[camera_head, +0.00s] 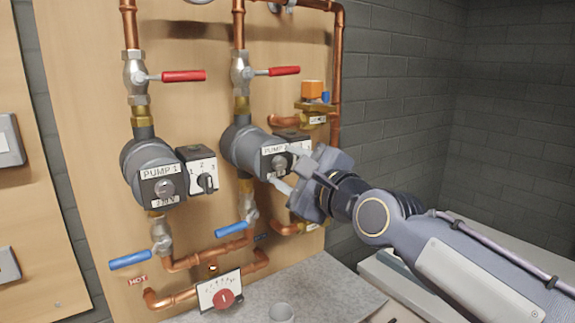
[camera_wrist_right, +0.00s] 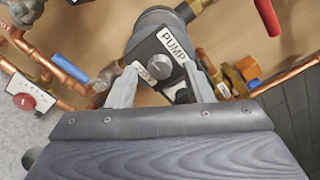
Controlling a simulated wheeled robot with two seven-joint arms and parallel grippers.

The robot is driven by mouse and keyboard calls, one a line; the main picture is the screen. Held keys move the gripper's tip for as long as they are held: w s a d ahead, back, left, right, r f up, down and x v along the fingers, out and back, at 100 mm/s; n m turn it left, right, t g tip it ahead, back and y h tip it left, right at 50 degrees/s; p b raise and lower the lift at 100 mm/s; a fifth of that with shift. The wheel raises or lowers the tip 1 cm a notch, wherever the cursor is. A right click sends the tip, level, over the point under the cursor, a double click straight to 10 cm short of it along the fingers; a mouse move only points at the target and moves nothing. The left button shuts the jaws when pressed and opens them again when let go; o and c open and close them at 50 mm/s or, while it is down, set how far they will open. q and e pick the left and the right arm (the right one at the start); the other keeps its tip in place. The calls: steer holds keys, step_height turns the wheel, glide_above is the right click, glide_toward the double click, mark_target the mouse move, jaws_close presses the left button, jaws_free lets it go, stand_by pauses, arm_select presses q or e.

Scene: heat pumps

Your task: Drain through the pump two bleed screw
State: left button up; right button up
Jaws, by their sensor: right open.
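Pump two (camera_head: 240,146) is a grey round pump on the wooden board, right of pump one (camera_head: 145,160). Its dark face plate carries a white label and a round grey bleed screw (camera_wrist_right: 160,67) in the middle. In the head view the bleed screw (camera_head: 279,162) shows just left of my right gripper (camera_head: 287,172). My right gripper (camera_wrist_right: 160,82) is open and faces the plate, its two fingers on either side of the screw in the wrist view. I cannot tell whether they touch it. My left gripper is not in view.
Red-handled valves (camera_head: 272,71) sit above the pumps and blue-handled valves (camera_head: 232,229) below. A gauge box with a red knob (camera_head: 224,298) stands low on the board. A grey cup (camera_head: 281,312) stands on the counter (camera_head: 325,290). A control box (camera_head: 198,172) adjoins pump one.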

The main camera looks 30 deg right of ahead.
steer(key=shift+w, duration=0.4)
steer(key=c, duration=1)
